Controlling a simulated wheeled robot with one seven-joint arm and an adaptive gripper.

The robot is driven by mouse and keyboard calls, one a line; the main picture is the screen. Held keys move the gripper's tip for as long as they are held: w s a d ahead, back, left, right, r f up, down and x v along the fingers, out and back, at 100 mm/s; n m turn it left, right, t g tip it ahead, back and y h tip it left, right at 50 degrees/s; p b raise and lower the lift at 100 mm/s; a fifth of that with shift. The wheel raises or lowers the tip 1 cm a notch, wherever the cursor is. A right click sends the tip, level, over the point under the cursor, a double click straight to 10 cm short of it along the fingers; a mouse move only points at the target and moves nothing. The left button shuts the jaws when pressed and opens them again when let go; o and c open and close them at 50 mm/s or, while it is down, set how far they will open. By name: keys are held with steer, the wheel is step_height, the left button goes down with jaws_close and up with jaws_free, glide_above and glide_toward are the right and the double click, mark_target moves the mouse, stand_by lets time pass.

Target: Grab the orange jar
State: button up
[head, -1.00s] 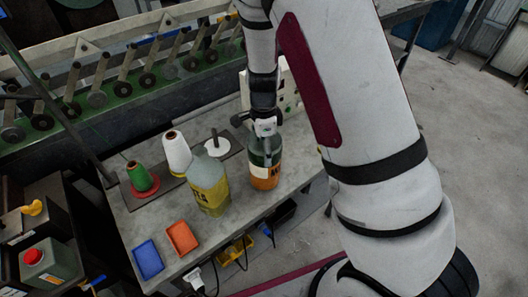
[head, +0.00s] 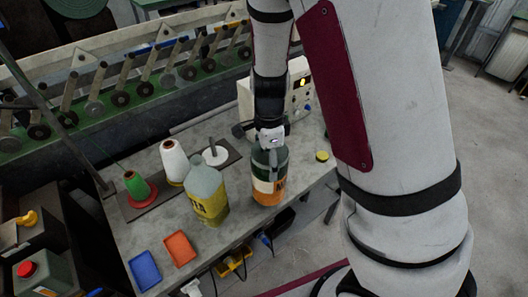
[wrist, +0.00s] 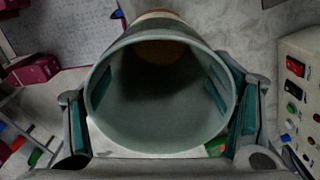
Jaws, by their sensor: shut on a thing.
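My gripper is shut on the jar. Its lower wall is hidden in the wrist view.
A yellow-labelled bottle (head: 207,191) stands left of the jar. Thread cones, green (head: 136,186) and white (head: 174,161), stand farther left. Blue (head: 145,270) and orange (head: 179,249) trays lie at the front. A control box (head: 300,91) stands behind; a small yellow disc (head: 322,156) lies to the right.

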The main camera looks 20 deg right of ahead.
steer(key=s+r, duration=0.1)
steer(key=s, duration=0.9)
steer(key=shift+s+p, duration=0.35)
steer(key=shift+s, duration=0.05)
stand_by(2.8)
